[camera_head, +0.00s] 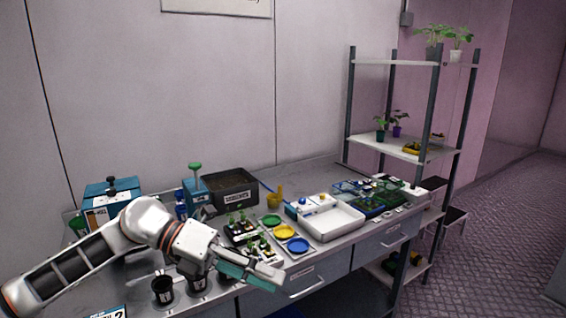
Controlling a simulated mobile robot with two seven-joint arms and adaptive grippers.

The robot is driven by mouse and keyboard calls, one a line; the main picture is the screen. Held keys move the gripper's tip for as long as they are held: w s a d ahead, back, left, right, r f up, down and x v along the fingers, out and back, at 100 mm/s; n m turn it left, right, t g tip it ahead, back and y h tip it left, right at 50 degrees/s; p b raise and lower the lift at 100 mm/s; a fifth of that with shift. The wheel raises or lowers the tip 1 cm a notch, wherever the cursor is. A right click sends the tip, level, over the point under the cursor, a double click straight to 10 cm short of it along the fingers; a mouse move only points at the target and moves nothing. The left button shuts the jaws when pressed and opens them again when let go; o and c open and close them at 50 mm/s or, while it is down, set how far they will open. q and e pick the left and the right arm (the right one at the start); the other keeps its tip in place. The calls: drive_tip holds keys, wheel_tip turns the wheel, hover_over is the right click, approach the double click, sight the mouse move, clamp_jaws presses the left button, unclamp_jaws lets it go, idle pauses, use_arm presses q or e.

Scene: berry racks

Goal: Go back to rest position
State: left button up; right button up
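My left arm comes in from the lower left over the bench. My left gripper (252,271) is above the front edge of the bench (330,245), pointing right. Its fingers look close together, but their gap is too small to judge, and I see nothing clearly held. My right gripper is not in view.
Black pots (163,290) stand near the front edge below my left arm. A shelf rack (400,149) stands right. Open floor (500,230) lies further right.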

use_arm(q)
drive_tip(key=d+n+t+h, duration=0.4)
drive_tip(key=n+h, duration=0.3)
drive_tip(key=w+a+f+n+t+y, duration=0.1)
drive_tip(key=a+f+n+t+y, duration=0.6)
drive_tip(key=f+n, duration=0.45)
drive_tip(key=w+a+f+n+t+y, duration=0.1)
drive_tip(key=a+f+n+t+y, duration=0.45)
drive_tip(key=f+n+t, duration=0.55)
drive_tip(key=s+a+f+n+g+y, duration=0.3)
drive_tip(key=s+a+f+n+g, duration=0.1)
drive_tip(key=s+f, duration=0.5)
drive_tip(key=s+a+f+n+g+y, duration=0.3)
drive_tip(key=s+a+f+n+g, duration=0.2)
drive_tip(key=s+f, duration=0.3)
wheel_tip(320, 180, down, 4)
drive_tip(key=shift+s+a+r+n, duration=0.1)
drive_tip(key=shift+s+a+n, duration=0.3)
drive_tip(key=shift+a, duration=0.25)
